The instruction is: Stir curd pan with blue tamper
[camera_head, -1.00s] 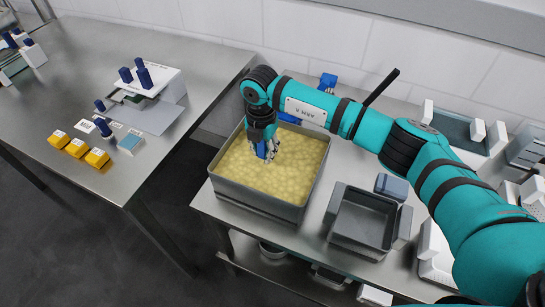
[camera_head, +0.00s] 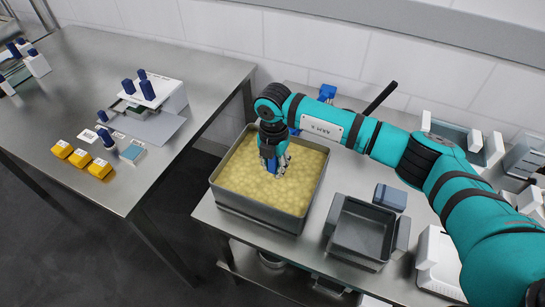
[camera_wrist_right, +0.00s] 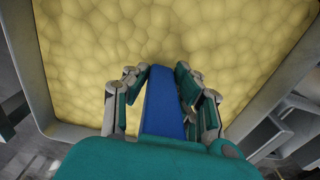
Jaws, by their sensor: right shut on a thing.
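The curd pan (camera_head: 262,216) is a grey rectangular pan full of lumpy yellow curd (camera_head: 245,175), standing on the right-hand steel table. My right gripper (camera_head: 275,166) reaches down over the middle of the curd. It is shut on the blue tamper (camera_head: 272,163), whose lower end is at the curd. In the right wrist view the blue tamper (camera_wrist_right: 163,105) sits between the fingers of my right gripper (camera_wrist_right: 163,88), with curd (camera_wrist_right: 200,35) beyond. How deep the tamper goes cannot be seen. My left gripper is not in view.
An empty grey box (camera_head: 362,233) stands right of the pan, with a blue-grey block (camera_head: 390,196) behind it. A blue object (camera_head: 327,92) is near the wall. The left table (camera_head: 70,90) holds yellow blocks (camera_head: 80,158) and a white press-like device (camera_head: 160,92).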

